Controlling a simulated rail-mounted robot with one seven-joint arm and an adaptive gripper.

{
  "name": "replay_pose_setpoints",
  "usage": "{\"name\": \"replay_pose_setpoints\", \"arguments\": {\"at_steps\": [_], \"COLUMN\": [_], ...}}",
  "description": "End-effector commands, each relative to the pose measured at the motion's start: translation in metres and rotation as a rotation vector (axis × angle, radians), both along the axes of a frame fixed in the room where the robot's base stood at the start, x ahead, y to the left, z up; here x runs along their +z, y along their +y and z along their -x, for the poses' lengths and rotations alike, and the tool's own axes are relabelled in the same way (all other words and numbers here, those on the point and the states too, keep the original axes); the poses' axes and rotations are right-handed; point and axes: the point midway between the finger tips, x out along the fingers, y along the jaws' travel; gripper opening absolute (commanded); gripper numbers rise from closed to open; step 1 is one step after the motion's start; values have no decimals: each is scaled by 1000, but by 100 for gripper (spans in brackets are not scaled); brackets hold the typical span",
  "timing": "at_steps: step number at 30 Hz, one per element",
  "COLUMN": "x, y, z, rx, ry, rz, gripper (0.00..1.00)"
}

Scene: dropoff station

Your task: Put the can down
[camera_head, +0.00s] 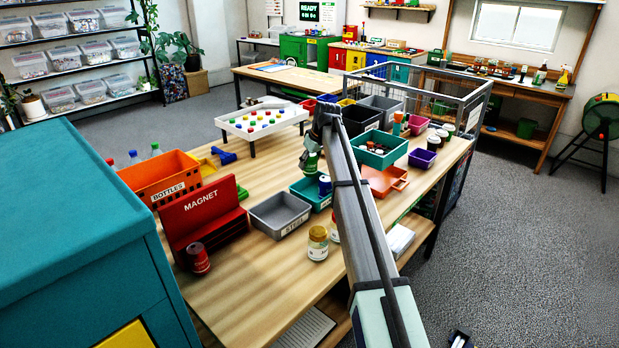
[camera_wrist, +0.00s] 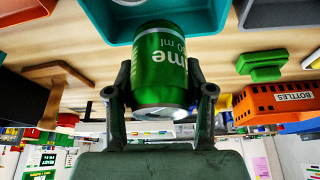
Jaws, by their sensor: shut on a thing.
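A green can with white lettering (camera_wrist: 160,62) is held between the two fingers of my gripper (camera_wrist: 160,95) in the wrist view. My gripper is shut on it. In the head view, my gripper (camera_head: 312,152) hangs over the middle of the wooden table (camera_head: 235,285), partly hidden by my arm. A teal bin (camera_wrist: 150,12) also shows beyond the can in the wrist view. I cannot tell the can's height above the table.
A grey STEEL bin (camera_head: 270,211), a red MAGNET board (camera_head: 196,222), an orange BOTTLES bin (camera_head: 142,185) and a white tray of coloured caps (camera_head: 240,127) stand around. Jars (camera_head: 318,250) and a dark red can (camera_head: 198,265) stand at the front.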

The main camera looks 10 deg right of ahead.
Motion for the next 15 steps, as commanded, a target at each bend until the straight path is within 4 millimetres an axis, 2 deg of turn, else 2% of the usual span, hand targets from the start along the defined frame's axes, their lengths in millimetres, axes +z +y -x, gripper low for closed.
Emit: {"name": "replay_pose_setpoints", "arguments": {"at_steps": [3, 11, 15], "x": [-19, -35, -51], "y": [0, 0, 0], "z": [1, 0, 1], "rx": [0, 1, 1], "ry": [1, 1, 1], "rz": [0, 0, 0], "gripper": [40, 39, 39]}}
